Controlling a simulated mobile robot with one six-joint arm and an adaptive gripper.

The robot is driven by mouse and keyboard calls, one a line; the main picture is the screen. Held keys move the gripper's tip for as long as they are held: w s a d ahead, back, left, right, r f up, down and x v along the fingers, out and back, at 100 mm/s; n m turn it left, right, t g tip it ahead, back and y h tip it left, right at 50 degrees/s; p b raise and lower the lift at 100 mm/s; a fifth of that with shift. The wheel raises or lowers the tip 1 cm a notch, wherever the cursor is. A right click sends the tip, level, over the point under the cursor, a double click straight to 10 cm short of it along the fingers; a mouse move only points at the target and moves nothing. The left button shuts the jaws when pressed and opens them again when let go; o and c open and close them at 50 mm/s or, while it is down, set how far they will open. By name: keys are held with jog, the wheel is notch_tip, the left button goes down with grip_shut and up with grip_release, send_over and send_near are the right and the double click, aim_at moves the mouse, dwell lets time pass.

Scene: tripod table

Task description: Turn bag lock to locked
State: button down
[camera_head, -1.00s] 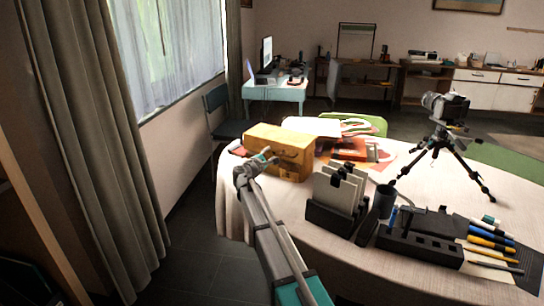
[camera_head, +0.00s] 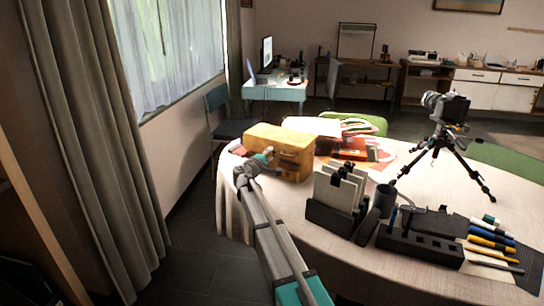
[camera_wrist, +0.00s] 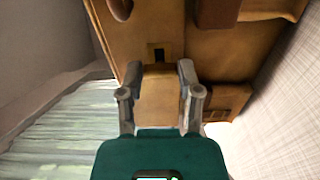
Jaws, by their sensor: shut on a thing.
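In the wrist view, the bag's tan face (camera_wrist: 205,55) fills the upper part. A tan tab, the bag lock (camera_wrist: 160,98), lies between the two fingers of my gripper (camera_wrist: 160,76), below a small dark slot (camera_wrist: 157,52). The gripper is shut on this tab. The exact finger contact is hard to see. In the head view the lock is hidden by my gripper.
A camera on a tripod (camera_head: 442,140) stands further right. The tablecloth (camera_head: 232,205) hangs at the left.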

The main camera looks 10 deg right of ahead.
jog(key=shift+c, duration=1.4)
grip_release()
jog(key=shift+s+a, duration=0.1)
jog(key=v, duration=1.1)
jog(key=shift+s+a, duration=0.25)
jog(key=shift+s, duration=0.1)
